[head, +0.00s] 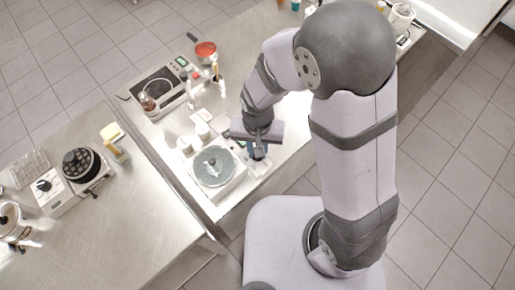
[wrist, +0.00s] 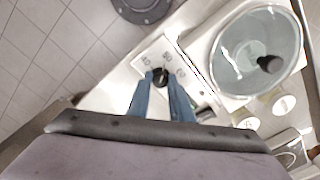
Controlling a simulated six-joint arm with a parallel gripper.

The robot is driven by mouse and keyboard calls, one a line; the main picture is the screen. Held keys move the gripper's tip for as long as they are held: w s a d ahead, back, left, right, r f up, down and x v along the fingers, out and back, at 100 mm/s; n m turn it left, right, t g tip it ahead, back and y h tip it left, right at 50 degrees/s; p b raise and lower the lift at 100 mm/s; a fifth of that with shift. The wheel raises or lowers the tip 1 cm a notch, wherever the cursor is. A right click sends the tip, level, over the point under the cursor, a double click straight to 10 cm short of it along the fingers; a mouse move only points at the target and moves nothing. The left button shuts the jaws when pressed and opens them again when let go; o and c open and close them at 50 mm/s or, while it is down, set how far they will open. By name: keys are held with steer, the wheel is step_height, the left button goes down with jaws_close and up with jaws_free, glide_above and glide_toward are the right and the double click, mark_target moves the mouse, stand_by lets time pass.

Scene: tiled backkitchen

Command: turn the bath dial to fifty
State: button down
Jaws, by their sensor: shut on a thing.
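The bath (head: 230,184) is a white box with a round glass lid and a black knob on top. It also shows at the upper right of the wrist view (wrist: 203,47). Its control panel (wrist: 149,50) carries the printed marks 40, 50 and 60 around a small black dial (wrist: 160,75). My gripper (wrist: 161,83) has its two blue fingers shut on the dial, one on each side. In the head view my gripper (head: 258,152) is at the right side of the bath, and the dial is hidden. I cannot tell which mark the dial points to.
White cups (head: 203,130) stand just behind the bath. A cooktop (head: 157,89) and a pan with red contents (head: 205,48) are farther back. A black-topped hot plate (head: 80,163) stands on the left counter, whose front part is clear.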

steer(key=shift+w, duration=0.1)
steer(key=c, duration=1.6)
jaws_free()
steer(key=shift+r, duration=0.15)
steer(key=shift+r+b, duration=0.7)
steer(key=shift+r, duration=2.85)
